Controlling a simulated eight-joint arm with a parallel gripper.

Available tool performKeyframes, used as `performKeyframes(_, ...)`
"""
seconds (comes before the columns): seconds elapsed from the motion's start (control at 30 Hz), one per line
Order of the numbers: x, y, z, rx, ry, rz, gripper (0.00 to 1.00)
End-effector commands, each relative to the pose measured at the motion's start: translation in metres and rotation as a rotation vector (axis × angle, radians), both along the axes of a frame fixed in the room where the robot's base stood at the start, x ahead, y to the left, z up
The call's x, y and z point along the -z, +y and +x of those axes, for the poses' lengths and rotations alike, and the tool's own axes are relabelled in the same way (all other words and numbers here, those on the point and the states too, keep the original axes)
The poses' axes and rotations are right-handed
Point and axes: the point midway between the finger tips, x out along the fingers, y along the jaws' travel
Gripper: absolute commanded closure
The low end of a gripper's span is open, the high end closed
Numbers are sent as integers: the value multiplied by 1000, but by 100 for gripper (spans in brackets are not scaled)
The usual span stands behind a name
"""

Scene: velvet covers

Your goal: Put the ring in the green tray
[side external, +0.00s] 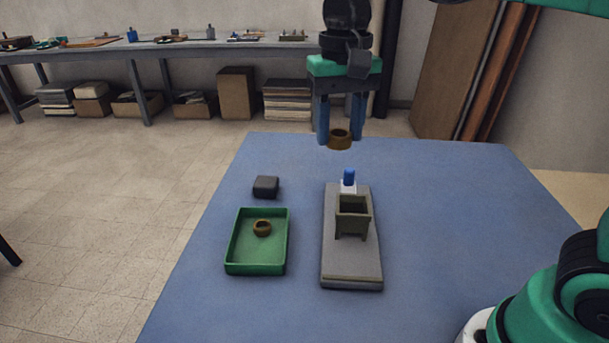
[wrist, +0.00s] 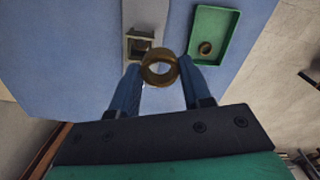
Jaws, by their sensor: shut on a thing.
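My gripper (side external: 340,136) is shut on a brass-brown ring (side external: 340,139) and holds it in the air above the far part of the blue table. The ring also shows between the blue fingertips in the wrist view (wrist: 160,68). The green tray (side external: 283,244) lies on the table at the left, nearer the camera, and at the upper right in the wrist view (wrist: 234,40). A second, similar brown ring (side external: 262,228) lies inside the tray. The gripper is apart from the tray, behind it and to its right.
A grey board (side external: 352,270) bears an olive box-like holder (side external: 354,217) and a blue-topped item (side external: 349,178). A small dark block (side external: 266,187) lies behind the tray. The blue table (side external: 470,200) is clear on the right.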

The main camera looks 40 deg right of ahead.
Motion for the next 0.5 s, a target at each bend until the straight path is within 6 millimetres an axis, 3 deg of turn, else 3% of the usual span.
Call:
performKeyframes(0.2, 3, 45, 48, 76, 0, 0, 100)
performKeyframes(0.5, 17, 89, 80, 153, 0, 1, 100)
